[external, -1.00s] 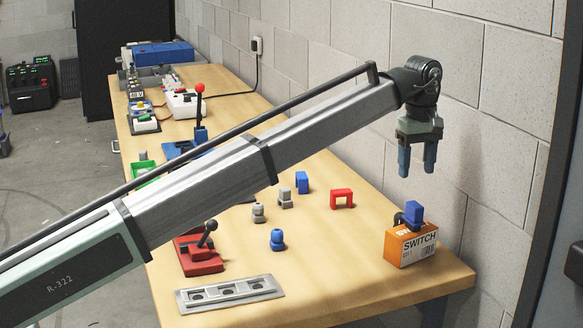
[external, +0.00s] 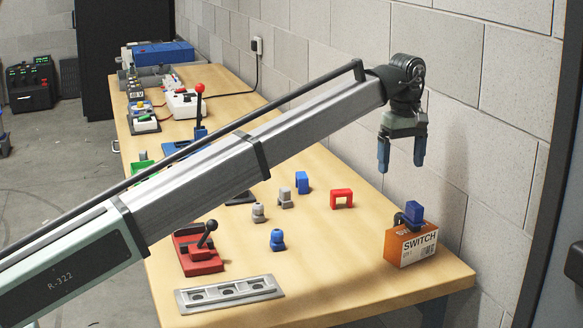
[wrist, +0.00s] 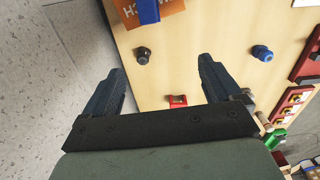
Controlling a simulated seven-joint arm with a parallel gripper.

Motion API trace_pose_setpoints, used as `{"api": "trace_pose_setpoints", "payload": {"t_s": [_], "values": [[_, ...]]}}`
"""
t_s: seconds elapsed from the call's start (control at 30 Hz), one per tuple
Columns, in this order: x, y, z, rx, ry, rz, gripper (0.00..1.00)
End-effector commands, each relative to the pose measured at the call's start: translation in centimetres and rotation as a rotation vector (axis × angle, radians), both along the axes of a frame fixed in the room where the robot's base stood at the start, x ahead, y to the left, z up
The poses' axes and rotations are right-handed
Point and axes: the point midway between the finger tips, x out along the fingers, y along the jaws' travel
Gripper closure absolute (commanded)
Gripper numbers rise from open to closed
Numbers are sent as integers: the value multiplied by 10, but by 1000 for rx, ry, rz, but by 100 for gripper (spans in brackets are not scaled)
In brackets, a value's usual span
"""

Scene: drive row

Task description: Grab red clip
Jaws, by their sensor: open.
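The red clip (external: 342,198) is a small arch-shaped block standing on the wooden table, right of the middle in the external view. In the wrist view the red clip (wrist: 177,101) shows between my fingers, nearer their bases than their tips in the picture. My gripper (external: 401,165) is open and empty, its two blue-grey fingers pointing down. It is in the air above the table's right side, apart from the clip. Both fingers of my gripper (wrist: 162,66) show in the wrist view.
An orange SWITCH box (external: 411,245) with a blue block (external: 414,212) on top stands at the right. A blue clip (external: 302,182), grey pieces (external: 285,198) and a blue knob (external: 277,239) are left of the red clip. A red lever base (external: 198,252) is further left. The wall borders the table.

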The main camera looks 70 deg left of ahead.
Motion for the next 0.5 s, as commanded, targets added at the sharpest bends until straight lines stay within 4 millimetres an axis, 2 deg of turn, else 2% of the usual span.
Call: {"api": "trace_pose_setpoints", "payload": {"t_s": [0.03,0.2,0.5], "values": [[-6,28,-5,-1,5,29,8],[-24,107,-21,-7,23,112,8],[-45,207,-45,-16,39,197,8]]}}
